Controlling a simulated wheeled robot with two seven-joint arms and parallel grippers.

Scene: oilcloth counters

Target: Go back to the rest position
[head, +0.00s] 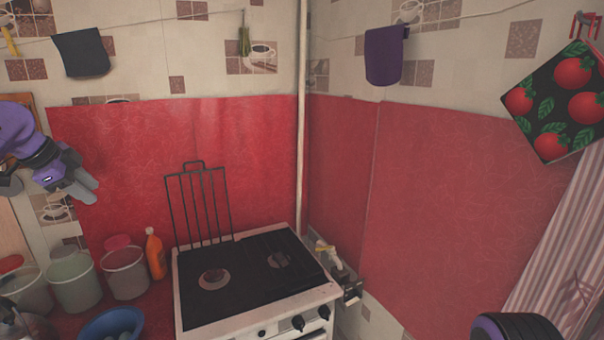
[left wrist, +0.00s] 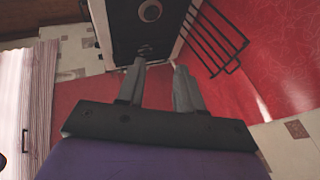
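My left gripper (head: 88,188) is raised at the left of the head view, in front of the wall and above the buckets. In the left wrist view its two grey fingers (left wrist: 158,72) stand apart with nothing between them, so it is open and empty. They touch nothing that I can see. Of my right arm only a dark and purple part (head: 515,327) shows at the bottom right of the head view. My right gripper is not in view.
A white stove (head: 185,315) with a black top stands in the corner, a black rack (head: 200,205) upright behind it. Left of it are an orange bottle (head: 155,255), several lidded buckets (head: 125,275) and a blue bowl (head: 90,328). A striped curtain (head: 560,250) hangs at the right.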

